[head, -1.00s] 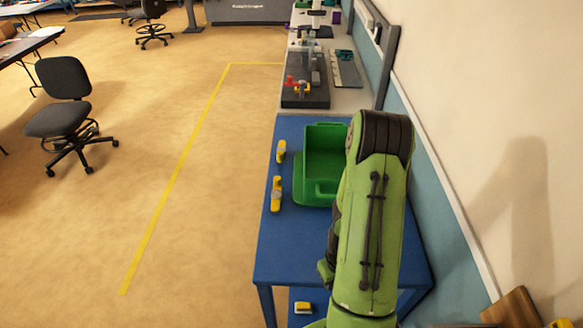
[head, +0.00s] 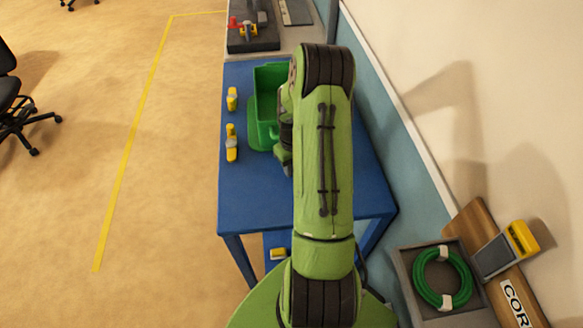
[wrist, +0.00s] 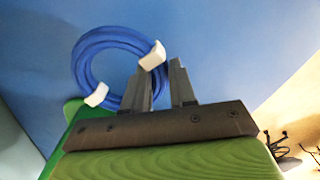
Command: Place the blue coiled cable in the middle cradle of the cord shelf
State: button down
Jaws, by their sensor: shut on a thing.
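The blue coiled cable (wrist: 91,60) has white ties and shows in the wrist view at the upper left, above the blue table. My gripper (wrist: 164,72) is shut on the coil near one white tie. In the head view my arm hides the gripper and the cable. The cord shelf (head: 470,222) is at the lower right of the head view: a wooden board with a label cut off after "COR". A grey cradle (head: 405,272) on it holds a green coiled cable (head: 421,284). The rest of the shelf is outside the frame, so I cannot identify the middle cradle.
A green bin (head: 263,100) stands on the blue table (head: 258,190), with two yellow tools (head: 231,142) to its left. A yellow and grey item (head: 521,238) is at the shelf's right. The wall is close on the right; floor left of the table is open.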

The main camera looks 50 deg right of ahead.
jog(key=shift+w+d, duration=0.4)
jog(key=shift+w, duration=0.1)
jog(key=shift+w+d+f, duration=0.1)
jog(key=shift+f, duration=1.65)
jog(key=shift+f, duration=0.1)
jog(key=shift+f+b, duration=0.15)
jog(key=shift+b, duration=0.2)
jog(key=c, duration=0.9)
grip_release()
